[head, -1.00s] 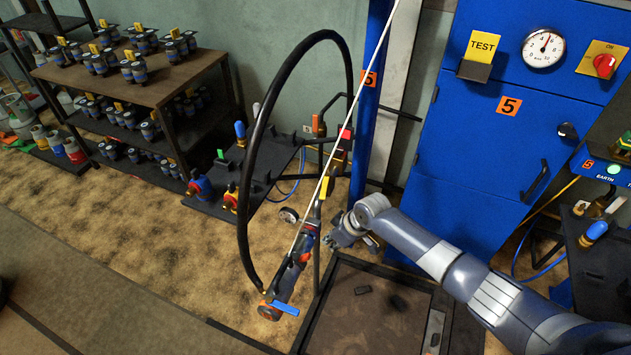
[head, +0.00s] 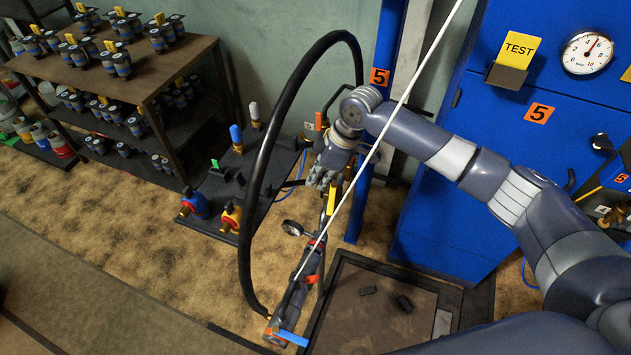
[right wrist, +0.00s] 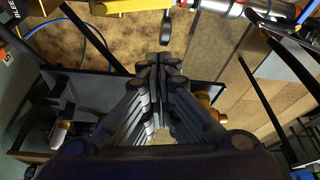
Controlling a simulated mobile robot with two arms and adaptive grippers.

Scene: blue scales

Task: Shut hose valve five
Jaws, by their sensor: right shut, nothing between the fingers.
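A large black hose (head: 262,150) arcs beside the blue post, which carries an orange number 5 plate (head: 380,77). Its low end meets a valve assembly with a blue lever (head: 292,338) by the floor tray. A yellow lever (head: 331,201) stands higher on the assembly; a yellow part (right wrist: 130,5) also shows at the top of the right wrist view. My right gripper (head: 320,178) is shut and empty, just above the yellow lever in the head view. My right arm and gripper cover the fittings at the post. My left gripper is out of view.
A blue cabinet (head: 470,190) with a gauge (head: 587,53) stands at the right. A black bench (head: 225,190) with fittings is left of the hose, and a shelf rack (head: 165,85) is behind it. A pale thin rod (head: 425,70) slants across the view.

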